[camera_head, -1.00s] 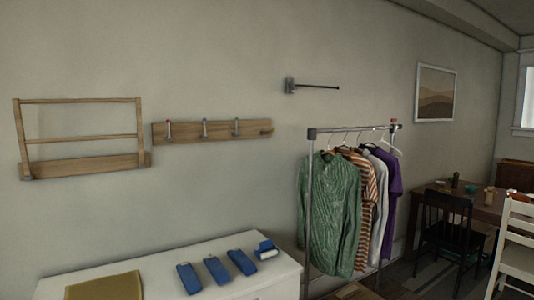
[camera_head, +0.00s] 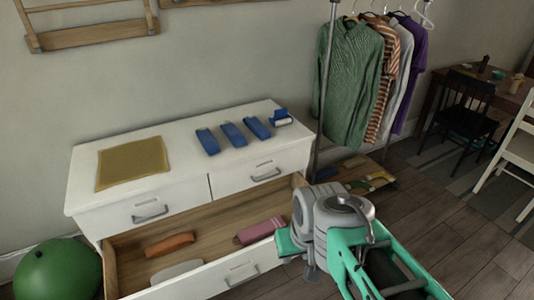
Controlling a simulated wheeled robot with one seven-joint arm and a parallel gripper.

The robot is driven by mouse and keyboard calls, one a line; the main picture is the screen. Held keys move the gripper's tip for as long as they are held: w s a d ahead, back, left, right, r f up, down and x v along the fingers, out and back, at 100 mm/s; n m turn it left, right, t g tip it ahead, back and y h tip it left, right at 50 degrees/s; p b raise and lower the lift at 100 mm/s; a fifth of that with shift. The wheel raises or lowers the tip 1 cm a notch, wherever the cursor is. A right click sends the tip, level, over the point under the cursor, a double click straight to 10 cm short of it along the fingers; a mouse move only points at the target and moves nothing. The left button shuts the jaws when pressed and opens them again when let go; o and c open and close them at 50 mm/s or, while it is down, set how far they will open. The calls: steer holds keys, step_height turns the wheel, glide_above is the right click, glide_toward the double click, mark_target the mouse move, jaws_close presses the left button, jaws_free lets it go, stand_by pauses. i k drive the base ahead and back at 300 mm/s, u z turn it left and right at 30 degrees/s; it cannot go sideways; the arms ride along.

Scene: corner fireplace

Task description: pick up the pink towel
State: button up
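The pink towel (camera_head: 259,231) lies rolled up in the open lower drawer (camera_head: 198,235) of the white dresser, towards the drawer's right end. My gripper (camera_head: 285,243) is at the drawer's right end, just right of the towel. My grey wrist and green arm reach in from the lower right. The fingers are partly hidden by the wrist, and I cannot see whether they touch the towel or how far apart they are.
An orange roll (camera_head: 170,243) and a whitish item (camera_head: 176,272) also lie in the drawer. The dresser top (camera_head: 190,142) holds a yellow cloth (camera_head: 132,163) and several blue items (camera_head: 233,134). A green ball (camera_head: 58,270) sits left; a clothes rack (camera_head: 325,85) stands right.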

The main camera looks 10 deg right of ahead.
mark_target(257, 232)
steer(key=z, duration=0.4)
steer(key=i, duration=1.3)
steer(key=u, duration=3.05)
